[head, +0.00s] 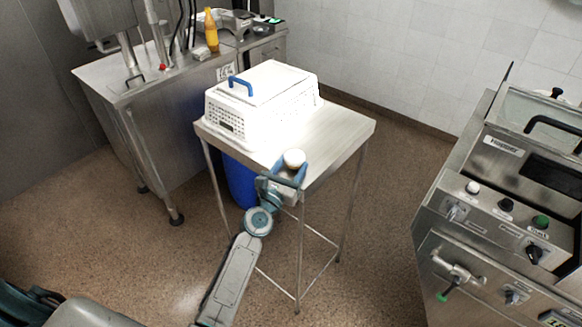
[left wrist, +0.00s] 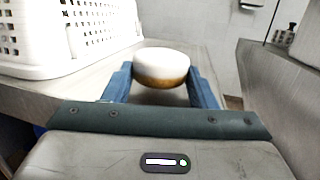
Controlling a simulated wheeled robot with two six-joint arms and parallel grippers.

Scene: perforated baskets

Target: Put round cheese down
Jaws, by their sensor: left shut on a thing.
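The round cheese (head: 294,158) is white on top with a brownish lower side, which shows in the left wrist view (left wrist: 161,66). My left gripper (head: 291,172) is shut on it, with one blue finger on each side. The cheese is at the front edge of the small steel table (head: 345,124). I cannot tell whether its underside touches the tabletop. My right gripper is not in view.
A white perforated basket (head: 262,106) with a blue handle stands on the table's left and back part. The tabletop right of it is bare. A blue bin (head: 240,182) is under the table. A steel fryer (head: 500,200) stands at right.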

